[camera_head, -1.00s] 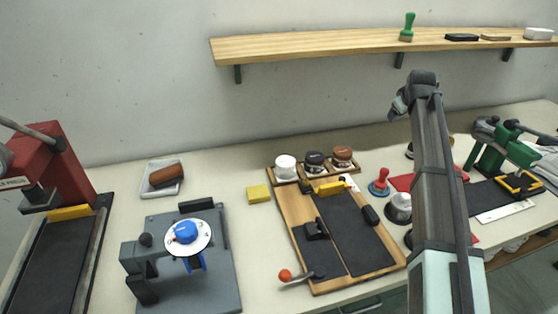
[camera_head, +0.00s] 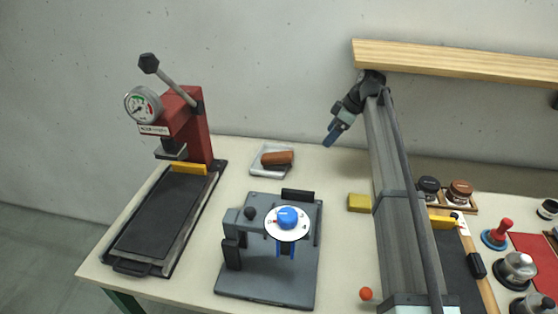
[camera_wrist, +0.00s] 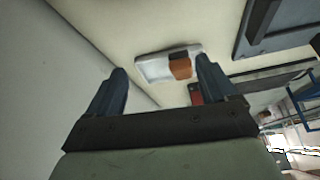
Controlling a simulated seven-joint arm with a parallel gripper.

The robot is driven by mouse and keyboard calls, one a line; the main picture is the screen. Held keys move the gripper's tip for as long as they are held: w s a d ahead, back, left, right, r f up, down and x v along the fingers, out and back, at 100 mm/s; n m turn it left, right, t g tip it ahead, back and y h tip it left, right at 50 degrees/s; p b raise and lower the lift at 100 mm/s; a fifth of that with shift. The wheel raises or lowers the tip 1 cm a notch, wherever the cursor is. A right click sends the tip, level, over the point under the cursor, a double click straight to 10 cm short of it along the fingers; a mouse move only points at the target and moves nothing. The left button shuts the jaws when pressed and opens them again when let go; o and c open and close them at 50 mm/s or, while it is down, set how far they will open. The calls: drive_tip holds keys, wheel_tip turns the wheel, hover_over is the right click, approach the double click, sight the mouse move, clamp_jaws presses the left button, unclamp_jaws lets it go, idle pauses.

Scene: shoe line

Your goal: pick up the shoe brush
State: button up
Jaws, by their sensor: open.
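The shoe brush, a brown rounded block (camera_head: 277,158), lies in a small pale tray (camera_head: 257,168) at the back of the bench in the head view. In the wrist view the brush (camera_wrist: 180,66) and tray (camera_wrist: 150,72) show between my finger tips, with the brush nearer the right finger. My gripper (camera_head: 333,135) is open and empty, in the air to the right of the tray and apart from it. The brush's underside is hidden.
A red press with a gauge (camera_head: 182,125) stands left of the tray. A grey fixture with a blue knob (camera_head: 288,217) is in front of it. A yellow block (camera_head: 359,203) lies to the right. A wooden shelf (camera_head: 460,62) runs along the wall at upper right.

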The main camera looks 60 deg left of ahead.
drive_tip(key=n, duration=0.1)
approach(273, 153)
drive_tip(key=w+d+r, duration=0.2)
drive_tip(key=d+r, duration=0.1)
drive_tip(key=h, duration=0.1)
drive_tip(key=x, duration=1.4)
drive_tip(key=shift+s+a, duration=0.25)
drive_tip(key=shift+a, duration=0.05)
drive_tip(key=c, duration=1.2)
wheel_tip(273, 153, up, 9)
drive_tip(key=shift+f, duration=0.1)
drive_tip(key=shift+a+r, duration=0.2)
drive_tip(key=shift+r, duration=0.1)
drive_tip(key=shift+w+a+r+n+g+y, duration=0.15)
drive_tip(key=shift+a+n+g+y, duration=0.15)
drive_tip(key=shift+g+y, duration=0.7)
drive_tip(key=shift+y, duration=0.1)
drive_tip(key=shift+w+a+f, duration=0.1)
drive_tip(key=shift+a+f, duration=0.35)
drive_tip(key=shift+f, duration=1.2)
drive_tip(key=shift+a+f, duration=0.45)
drive_tip(key=shift+f, duration=1.2)
drive_tip(key=shift+w+a+f, duration=0.1)
drive_tip(key=shift+a+f, duration=0.35)
drive_tip(key=shift+f, duration=1.15)
